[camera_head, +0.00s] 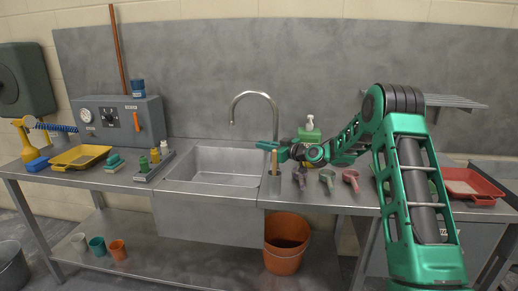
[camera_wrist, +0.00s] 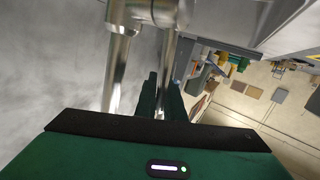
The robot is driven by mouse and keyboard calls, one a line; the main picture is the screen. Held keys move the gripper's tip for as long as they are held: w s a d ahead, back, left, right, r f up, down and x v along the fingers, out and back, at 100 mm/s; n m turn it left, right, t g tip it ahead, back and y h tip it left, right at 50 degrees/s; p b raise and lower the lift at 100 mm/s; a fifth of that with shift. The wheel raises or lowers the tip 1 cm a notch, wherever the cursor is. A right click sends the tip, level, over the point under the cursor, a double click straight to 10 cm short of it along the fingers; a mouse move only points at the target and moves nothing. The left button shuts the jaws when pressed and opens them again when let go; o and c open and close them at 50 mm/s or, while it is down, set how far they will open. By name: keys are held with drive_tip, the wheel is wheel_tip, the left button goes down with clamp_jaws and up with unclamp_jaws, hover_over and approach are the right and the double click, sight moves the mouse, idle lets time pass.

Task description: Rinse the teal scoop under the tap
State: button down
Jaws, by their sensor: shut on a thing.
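The teal scoop (camera_head: 327,178) lies on the worktop right of the sink, between a purple scoop (camera_head: 300,177) and a pink one (camera_head: 351,178). The chrome tap (camera_head: 256,94) arches over the back of the sink (camera_head: 226,165); I cannot make out any water. My gripper (camera_head: 278,151) is at the tap's base, right of the sink. In the wrist view its dark green fingers (camera_wrist: 161,96) are close together at a chrome bar (camera_wrist: 166,64), which looks like the tap lever, beside the thicker tap post (camera_wrist: 117,66). The fingertips' contact is partly hidden.
A holder with a wooden handle (camera_head: 274,162) stands just below my gripper. A green soap bottle (camera_head: 309,133) is behind my wrist. A red tray (camera_head: 471,185) lies far right. An orange bucket (camera_head: 284,262) stands under the worktop. Left are a yellow tray (camera_head: 82,157) and bottles.

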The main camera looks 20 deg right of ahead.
drive_tip(key=c, duration=1.8)
unclamp_jaws()
drive_tip(key=shift+c, duration=0.2)
drive_tip(key=shift+d, duration=0.15)
drive_tip(key=v, duration=1)
drive_tip(key=shift+s+d, duration=0.15)
drive_tip(key=shift+s, duration=0.1)
